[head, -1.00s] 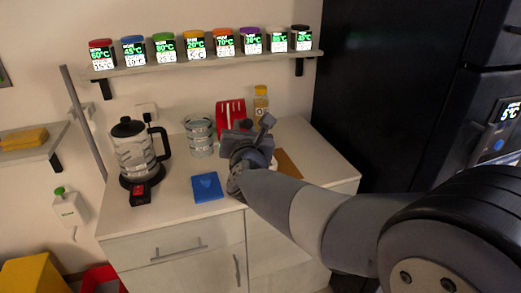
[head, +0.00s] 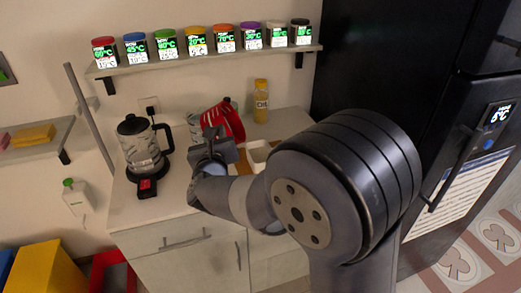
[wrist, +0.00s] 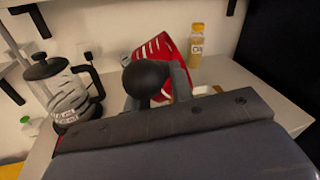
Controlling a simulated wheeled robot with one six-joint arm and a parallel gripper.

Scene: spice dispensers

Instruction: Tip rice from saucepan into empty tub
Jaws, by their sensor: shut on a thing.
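A red vessel with white stripes (head: 225,122), which I take for the saucepan, is tilted above the counter; it also shows in the wrist view (wrist: 168,60). My gripper (head: 214,143) is in front of it, and in the wrist view the jaws (wrist: 155,90) are shut around a black rounded handle end (wrist: 146,78). A white open tub (head: 259,152) stands to the right of my gripper, partly hidden by my arm. I cannot see any rice or inside the saucepan.
A black-lidded kettle-like jug (head: 138,145) stands at the counter's left. A yellow-capped bottle (head: 261,103) is at the back, and a striped clear container (head: 194,128) is mostly hidden. A shelf of jars (head: 205,62) hangs above. A dark fridge (head: 375,75) bounds the right.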

